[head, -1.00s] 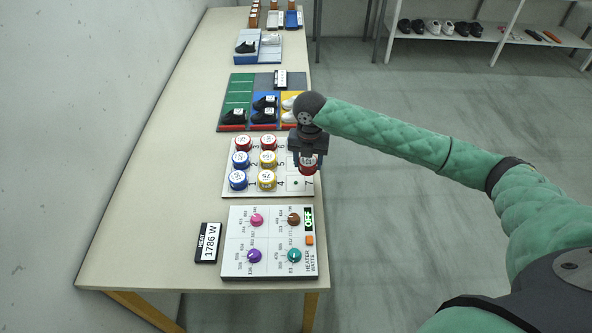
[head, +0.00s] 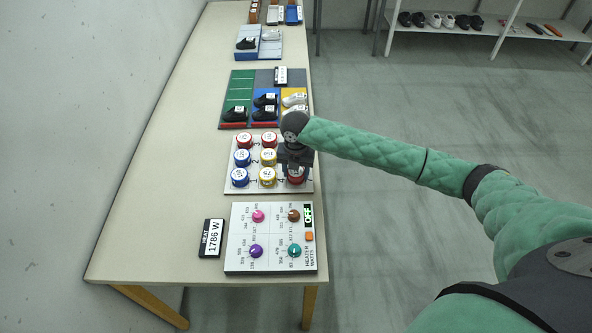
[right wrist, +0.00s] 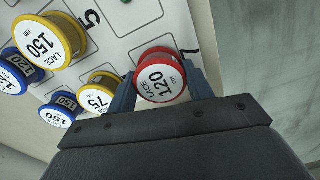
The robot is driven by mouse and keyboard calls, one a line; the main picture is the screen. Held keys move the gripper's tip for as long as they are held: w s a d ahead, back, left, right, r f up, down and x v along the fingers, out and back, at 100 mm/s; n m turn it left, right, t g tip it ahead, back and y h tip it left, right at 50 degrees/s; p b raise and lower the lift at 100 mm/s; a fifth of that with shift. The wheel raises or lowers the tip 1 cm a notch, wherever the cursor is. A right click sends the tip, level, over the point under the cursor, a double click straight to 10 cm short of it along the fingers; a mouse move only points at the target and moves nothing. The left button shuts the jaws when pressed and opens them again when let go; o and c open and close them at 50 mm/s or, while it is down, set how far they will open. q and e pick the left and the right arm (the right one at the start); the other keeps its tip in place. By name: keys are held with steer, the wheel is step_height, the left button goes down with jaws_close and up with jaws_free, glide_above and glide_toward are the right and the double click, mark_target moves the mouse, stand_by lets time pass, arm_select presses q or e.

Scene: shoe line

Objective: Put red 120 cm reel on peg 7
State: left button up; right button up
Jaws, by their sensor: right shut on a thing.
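The red reel (right wrist: 161,78) has a white top reading LACE 120 cm. It sits between the two fingers of my right gripper (right wrist: 163,85), which is shut on it. In the right wrist view the printed 7 shows beside the reel, and the reel covers that spot; the peg itself is hidden. In the head view the red reel (head: 296,175) shows under my right gripper (head: 295,168), over the near right corner of the white peg board (head: 308,150). I cannot tell whether the reel rests on the board. My left gripper is not in view.
A blue reel (head: 239,177) and a yellow reel (head: 267,176) stand left of the gripper, with several more reels behind. The heater panel (head: 275,236) lies nearer, with a wattage label (head: 211,238) to its left. Shoes stand on the coloured mat (head: 239,92) beyond. The table's left side is clear.

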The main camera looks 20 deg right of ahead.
steer(key=shift+f, duration=0.55)
steer(key=o, duration=1)
steer(key=shift+c, duration=0.2)
steer(key=shift+r, duration=0.65)
step_height(320, 180, up, 2)
steer(key=shift+r+b, duration=0.2)
steer(key=shift+b, duration=0.65)
step_height(320, 180, up, 8)
steer(key=b, duration=0.2)
steer(key=shift+f+b, duration=0.2)
steer(key=shift+b, duration=0.15)
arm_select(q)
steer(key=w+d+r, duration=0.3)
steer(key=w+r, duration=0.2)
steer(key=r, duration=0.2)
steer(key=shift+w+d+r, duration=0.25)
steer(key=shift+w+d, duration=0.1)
arm_select(e)
steer(key=shift+r, duration=0.95)
steer(key=shift+f, duration=0.1)
